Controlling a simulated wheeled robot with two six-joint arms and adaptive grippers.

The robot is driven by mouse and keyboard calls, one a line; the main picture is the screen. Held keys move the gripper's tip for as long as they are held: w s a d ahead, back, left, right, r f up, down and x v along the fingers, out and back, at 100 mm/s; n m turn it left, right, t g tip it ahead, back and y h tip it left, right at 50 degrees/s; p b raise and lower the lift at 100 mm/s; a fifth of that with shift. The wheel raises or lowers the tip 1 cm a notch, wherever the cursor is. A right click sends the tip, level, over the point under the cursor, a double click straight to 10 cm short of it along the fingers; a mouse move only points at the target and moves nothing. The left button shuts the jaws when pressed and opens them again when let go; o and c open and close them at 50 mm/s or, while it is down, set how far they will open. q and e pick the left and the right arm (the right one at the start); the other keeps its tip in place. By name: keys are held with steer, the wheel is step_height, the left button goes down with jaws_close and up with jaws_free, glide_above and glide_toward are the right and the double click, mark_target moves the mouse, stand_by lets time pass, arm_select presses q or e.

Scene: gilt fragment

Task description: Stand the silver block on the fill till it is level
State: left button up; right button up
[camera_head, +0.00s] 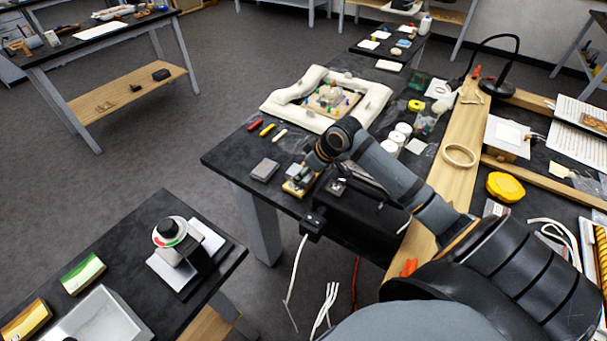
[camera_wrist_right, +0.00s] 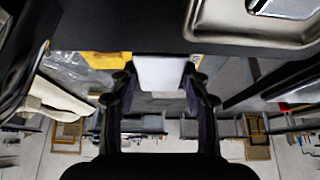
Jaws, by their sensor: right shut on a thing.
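My right gripper (camera_head: 308,172) is low over the front corner of the dark workbench. In the right wrist view, its two fingers (camera_wrist_right: 161,88) are shut on the silver block (camera_wrist_right: 160,72), which shows as a pale flat face between them. In the head view the gripper largely hides the block. A yellow-gold piece (camera_head: 292,187) lies right beside the gripper; I cannot tell if the block touches it. A fragment on a board (camera_head: 328,101) sits inside a cream padded ring (camera_head: 285,93). I cannot make out the fill. My left gripper is not in view.
A grey block (camera_head: 265,170) lies left of the gripper. Red, yellow and cream small tools (camera_head: 267,129) lie behind it. The bench's front edge is close.

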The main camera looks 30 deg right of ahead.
steer(key=o, duration=1.4)
steer(key=shift+f, duration=0.1)
steer(key=p+v, duration=1)
steer(key=v, duration=0.2)
steer(key=shift+w+a, duration=0.1)
